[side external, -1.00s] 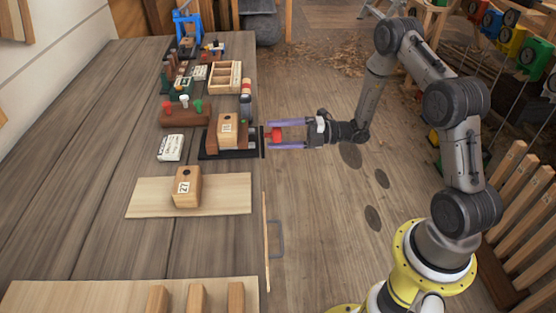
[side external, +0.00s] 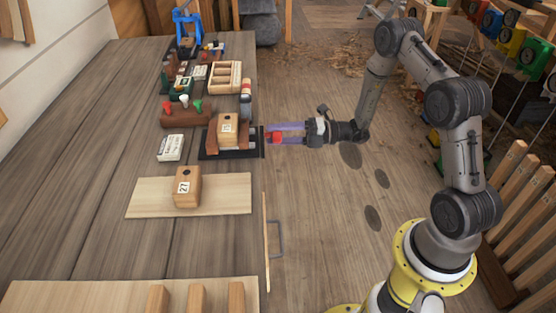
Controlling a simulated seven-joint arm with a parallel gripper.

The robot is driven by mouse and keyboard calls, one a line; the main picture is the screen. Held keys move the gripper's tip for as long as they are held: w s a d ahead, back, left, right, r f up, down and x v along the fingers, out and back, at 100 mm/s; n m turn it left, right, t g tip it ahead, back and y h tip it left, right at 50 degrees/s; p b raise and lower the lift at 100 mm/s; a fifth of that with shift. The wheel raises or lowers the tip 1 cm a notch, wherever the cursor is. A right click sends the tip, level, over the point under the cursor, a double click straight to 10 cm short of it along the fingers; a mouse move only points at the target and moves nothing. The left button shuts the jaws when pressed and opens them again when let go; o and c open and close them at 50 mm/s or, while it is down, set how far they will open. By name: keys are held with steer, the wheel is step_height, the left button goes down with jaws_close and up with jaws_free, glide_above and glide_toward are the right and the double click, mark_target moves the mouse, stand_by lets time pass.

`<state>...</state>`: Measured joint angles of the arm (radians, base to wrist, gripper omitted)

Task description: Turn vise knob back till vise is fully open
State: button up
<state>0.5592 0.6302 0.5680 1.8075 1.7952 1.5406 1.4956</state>
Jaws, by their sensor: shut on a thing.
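The vise (side external: 236,153) is a dark block on a black base at the right edge of the bench. A wooden block (side external: 228,129) with a white number label sits in it. The red vise knob (side external: 274,138) sticks out past the bench edge on the right. My gripper (side external: 279,134) reaches it from the right, level, with its purple fingers shut on the knob. The fingers hide part of the knob. The gap between the vise jaws is too small to make out.
A wooden block labelled 27 (side external: 187,187) stands on a pale board (side external: 231,195) in front of the vise. A white labelled box (side external: 170,148) lies left of the vise. Behind are a brown rack with coloured pegs (side external: 187,116) and a wooden compartment tray (side external: 225,78).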

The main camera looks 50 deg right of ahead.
steer(key=shift+n, duration=0.5)
steer(key=shift+n, duration=1.7)
steer(key=shift+n, duration=1.8)
